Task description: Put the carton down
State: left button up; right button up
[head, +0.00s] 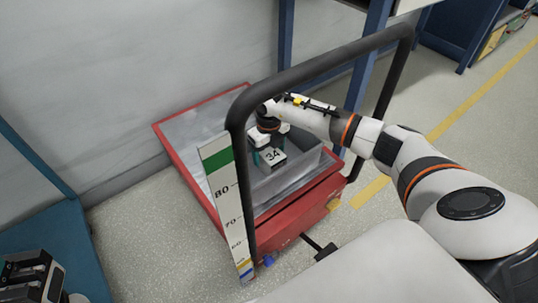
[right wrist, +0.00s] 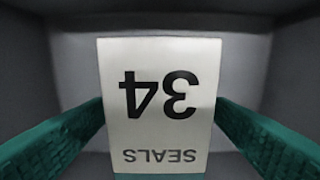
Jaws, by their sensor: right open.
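The carton (head: 272,156) is a small white box marked "34", inside a grey open bin (head: 306,168) on the cart. In the right wrist view the carton (right wrist: 160,75) shows its top with "34" and "SEALS" upside down. My right gripper (head: 269,143) reaches down into the bin over the carton. Its teal fingers are open, one on each side of the carton, with the tips close to its edges. I cannot tell whether they touch it. The carton's underside is hidden.
The red cart (head: 323,203) has a grey deck and a black push handle (head: 310,68) arching in front of my right arm. A height scale (head: 226,205) stands at its left front. A wall is behind. Floor shows at right.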

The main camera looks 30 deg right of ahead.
aim_at(269, 151)
notch_tip(269, 151, up, 9)
jog(key=p, duration=0.2)
jog(key=shift+f+p, duration=0.15)
jog(key=shift+p, duration=0.2)
jog(key=shift+s, duration=0.1)
